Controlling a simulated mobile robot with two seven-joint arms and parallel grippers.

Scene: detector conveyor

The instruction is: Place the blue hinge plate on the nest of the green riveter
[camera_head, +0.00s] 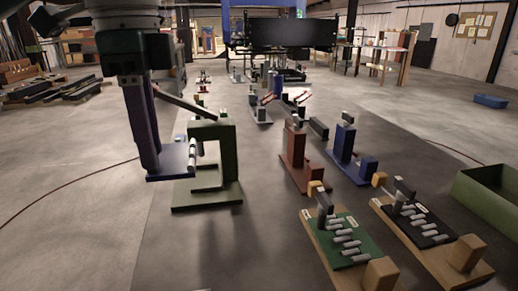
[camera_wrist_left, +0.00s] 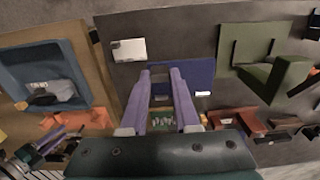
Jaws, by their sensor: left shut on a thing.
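The blue hinge plate (camera_head: 170,163) is held roughly level in my left gripper (camera_head: 152,168), with pale knuckles along its right edge. The green riveter (camera_head: 214,130), a C-shaped frame on a flat base (camera_head: 207,198), stands directly to the right of the plate. The plate's right edge is close to the riveter's opening; I cannot tell whether they touch. The nest is not clearly visible. In the left wrist view the purple fingers (camera_wrist_left: 160,72) are shut on the blue plate (camera_wrist_left: 201,76), with a green frame (camera_wrist_left: 285,75) to the right. My right gripper is not in view.
A red press (camera_head: 294,160) and a blue press (camera_head: 345,150) stand right of the riveter. Boards with grey cylinders, one green (camera_head: 345,246) and one black (camera_head: 415,227), are in the right foreground. A green bin (camera_head: 490,195) is at far right. The floor in front is clear.

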